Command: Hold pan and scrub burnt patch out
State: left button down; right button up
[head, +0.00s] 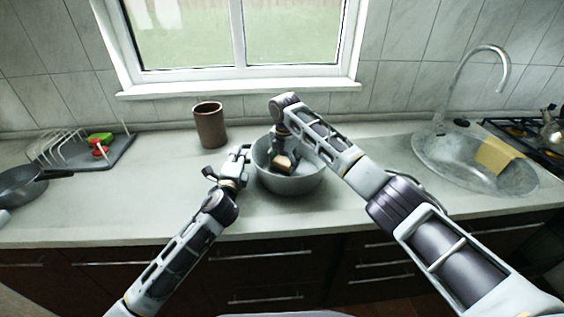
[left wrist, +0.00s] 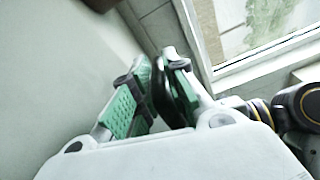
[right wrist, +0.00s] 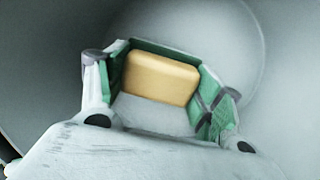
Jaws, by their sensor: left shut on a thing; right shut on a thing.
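The grey pan (head: 291,186) stands on the counter below the window. My left gripper (head: 244,153) is at the pan's left side. In the left wrist view its green-padded fingers (left wrist: 158,98) are closed on a dark piece (left wrist: 187,92), which looks like the pan's handle. My right gripper (head: 284,155) reaches down into the pan and is shut on a yellow sponge (head: 283,162). In the right wrist view the sponge (right wrist: 160,78) sits between the green pads, with the pan's grey inside (right wrist: 195,22) around it. I see no burnt patch; the gripper and sponge cover part of the floor.
A brown cup (head: 209,126) stands behind and left of the pan. A dish rack (head: 85,150) and a dark frying pan (head: 18,182) are at the far left. The sink (head: 440,160) with a yellow cloth (head: 500,156) and a stove (head: 520,140) with a kettle are at right.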

jog(key=shift+d+f, duration=0.2)
jog(key=shift+d, duration=1.55)
jog(key=shift+d, duration=0.1)
jog(key=shift+d, duration=0.25)
jog(key=shift+s+d, duration=0.1)
jog(key=shift+d, duration=1.65)
jog(key=shift+r, duration=0.15)
jog(key=shift+a, duration=2.15)
jog(key=shift+a, duration=0.1)
jog(key=shift+a, duration=2)
